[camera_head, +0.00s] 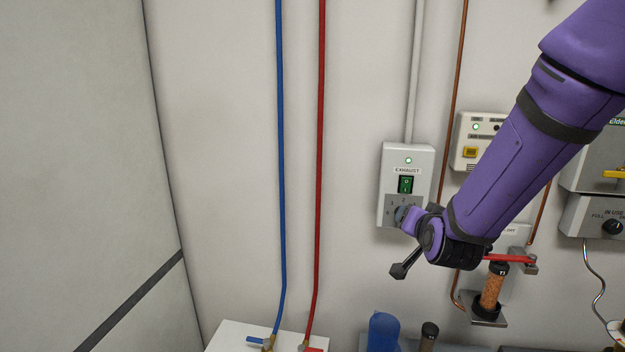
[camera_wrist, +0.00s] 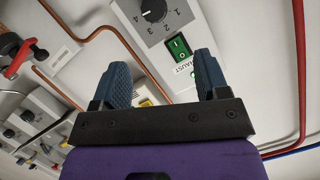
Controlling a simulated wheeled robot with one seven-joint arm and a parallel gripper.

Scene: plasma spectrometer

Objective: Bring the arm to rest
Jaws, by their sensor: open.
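My purple arm reaches in from the upper right of the head view, and my gripper (camera_head: 403,213) is at the lower part of the exhaust box (camera_head: 394,158), in front of its dial. In the wrist view my gripper (camera_wrist: 163,75) shows two dark ridged fingers spread apart with nothing between them. Past the fingertips are the box's green switch (camera_wrist: 178,47) and its numbered dial (camera_wrist: 153,10). The head view shows the switch (camera_head: 405,185) and a lit green lamp (camera_head: 408,160). Whether a finger touches the box cannot be told.
A blue pipe (camera_head: 282,150) and a red pipe (camera_head: 319,150) run down the wall to the left. A red-handled valve (camera_head: 512,259) and an orange-filled column (camera_head: 491,288) are just right of my wrist. A blue container (camera_head: 383,332) stands below. The wall at far left is clear.

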